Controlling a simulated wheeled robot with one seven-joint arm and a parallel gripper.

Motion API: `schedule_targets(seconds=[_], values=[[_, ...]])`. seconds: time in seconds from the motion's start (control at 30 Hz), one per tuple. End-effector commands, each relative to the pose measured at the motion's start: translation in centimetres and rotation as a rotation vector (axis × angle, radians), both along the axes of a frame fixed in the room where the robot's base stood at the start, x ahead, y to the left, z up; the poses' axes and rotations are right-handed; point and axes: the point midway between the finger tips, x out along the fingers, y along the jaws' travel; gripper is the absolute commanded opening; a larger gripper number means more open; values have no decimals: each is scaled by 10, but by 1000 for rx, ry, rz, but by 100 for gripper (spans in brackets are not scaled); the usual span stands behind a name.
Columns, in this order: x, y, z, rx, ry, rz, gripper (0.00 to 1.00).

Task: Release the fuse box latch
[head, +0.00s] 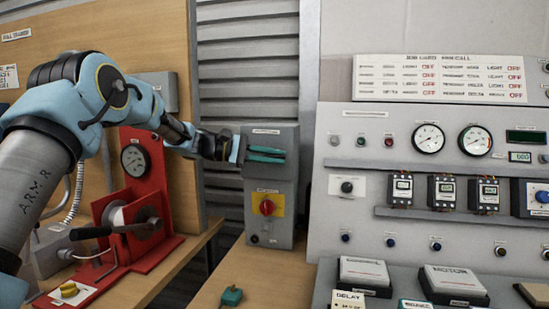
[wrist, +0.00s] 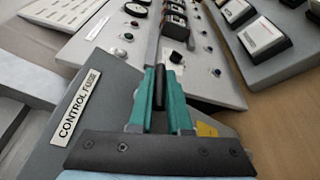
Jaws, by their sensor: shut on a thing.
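The grey fuse box (head: 257,222) is mounted in the middle of the head view, and its face with a "CONTROL FUSE" label (wrist: 76,106) shows in the wrist view. My gripper (head: 268,154) reaches in from the left across the upper front of the box. In the wrist view its teal fingers (wrist: 163,84) are shut on a narrow dark piece (wrist: 159,88), which appears to be the latch. The fingers hide most of it, and I cannot tell its position from the head view.
A red rotary switch (head: 267,207) on a yellow plate sits just below my fingers. The control panel (head: 335,245) with gauges stands to the right. A red reel stand (head: 137,190) is left, near my arm. A teal object (head: 231,296) lies on the bench below.

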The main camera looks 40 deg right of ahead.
Motion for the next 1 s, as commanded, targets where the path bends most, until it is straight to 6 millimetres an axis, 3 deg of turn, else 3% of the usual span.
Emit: schedule_targets(seconds=[0.4, 0.43, 0.67, 1.0], values=[[0, 0, 0, 30, -46, -1, 0], [0, 0, 0, 30, -46, -1, 19], [0, 0, 0, 29, -46, 0, 45], [4, 4, 0, 28, -46, 1, 46]])
